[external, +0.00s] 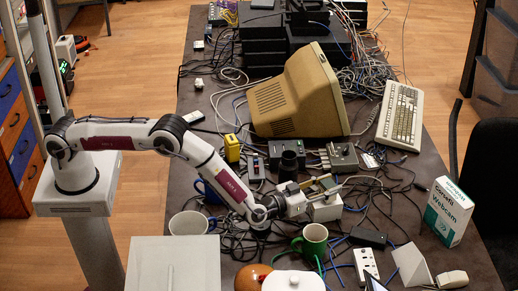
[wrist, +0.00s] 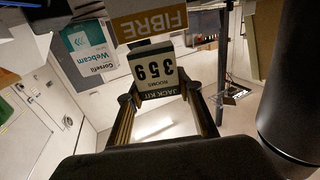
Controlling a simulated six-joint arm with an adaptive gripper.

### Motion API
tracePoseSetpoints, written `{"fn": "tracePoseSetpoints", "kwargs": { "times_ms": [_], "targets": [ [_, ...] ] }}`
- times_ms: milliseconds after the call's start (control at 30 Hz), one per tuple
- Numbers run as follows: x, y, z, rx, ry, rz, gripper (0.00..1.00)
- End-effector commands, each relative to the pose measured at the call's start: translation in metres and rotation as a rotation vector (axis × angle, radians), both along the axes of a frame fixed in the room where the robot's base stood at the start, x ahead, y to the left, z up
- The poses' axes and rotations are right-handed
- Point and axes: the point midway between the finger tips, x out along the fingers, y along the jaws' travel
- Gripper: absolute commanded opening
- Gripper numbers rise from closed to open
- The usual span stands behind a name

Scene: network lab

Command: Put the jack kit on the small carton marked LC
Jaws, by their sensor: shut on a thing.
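In the external view my gripper (external: 312,190) is low over the cluttered table, right of the middle. A brown carton marked FIBRE (wrist: 150,22) is just beyond the kit in the wrist view. A small white box (external: 326,209) is by my gripper in the external view. I cannot read an LC mark on any carton.
A beige monitor (external: 295,95) stands behind my gripper, a green mug (external: 314,239) in front. A white mug (external: 188,223) is at left, the webcam box (external: 447,211) at right. Loose cables cover much of the table around my gripper. A power strip (external: 366,265) lies near the front.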

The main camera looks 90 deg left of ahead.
Motion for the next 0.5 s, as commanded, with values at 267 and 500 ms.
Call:
{"fn": "tracePoseSetpoints", "kwargs": {
  "times_ms": [267,500],
  "targets": [
    [0.0003,-0.0002,-0.0101,0.000,-0.002,0.000,0.12],
    [0.0001,-0.0002,-0.0108,0.000,-0.002,0.000,0.12]
  ]
}}
